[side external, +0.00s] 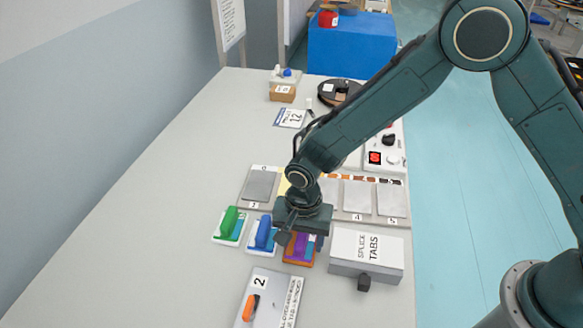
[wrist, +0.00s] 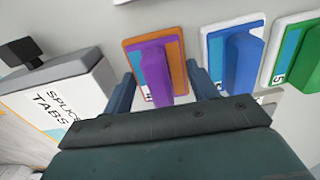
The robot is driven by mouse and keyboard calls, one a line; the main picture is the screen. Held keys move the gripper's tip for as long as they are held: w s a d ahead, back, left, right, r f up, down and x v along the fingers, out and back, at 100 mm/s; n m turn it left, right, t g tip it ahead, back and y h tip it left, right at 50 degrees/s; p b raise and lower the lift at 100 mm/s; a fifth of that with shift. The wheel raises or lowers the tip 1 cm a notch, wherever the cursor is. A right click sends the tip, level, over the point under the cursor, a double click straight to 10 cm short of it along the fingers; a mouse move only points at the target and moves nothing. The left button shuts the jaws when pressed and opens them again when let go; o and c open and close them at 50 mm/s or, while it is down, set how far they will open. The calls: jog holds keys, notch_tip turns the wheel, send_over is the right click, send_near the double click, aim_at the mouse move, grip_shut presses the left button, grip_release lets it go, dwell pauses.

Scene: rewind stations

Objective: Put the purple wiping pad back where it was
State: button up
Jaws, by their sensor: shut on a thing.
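The purple wiping pad (side external: 301,246) has a purple handle block over an orange and teal base. It is at the right end of a row of three pads on the grey table, and it also shows in the wrist view (wrist: 156,72). My gripper (side external: 299,232) is over it, pointing down. In the wrist view my gripper's (wrist: 163,88) two fingers lie on either side of the purple pad, and it is shut on it. Whether the pad touches the table is hard to tell. Part of its far side is hidden by my gripper in the side view.
A blue pad (side external: 262,236) and a green pad (side external: 229,226) stand to the left. The SPLICE TABS box (side external: 348,268) is close on the right. A board with numbered grey plates (side external: 357,197) lies behind. A plate with an orange handle (side external: 251,307) lies in front.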

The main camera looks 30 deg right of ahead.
aim_at(302, 235)
jog(key=shift+f, duration=0.1)
jog(key=o, duration=0.7)
jog(key=shift+c, duration=0.2)
notch_tip(302, 235, up, 12)
jog(key=shift+r, duration=0.2)
dwell(0.7)
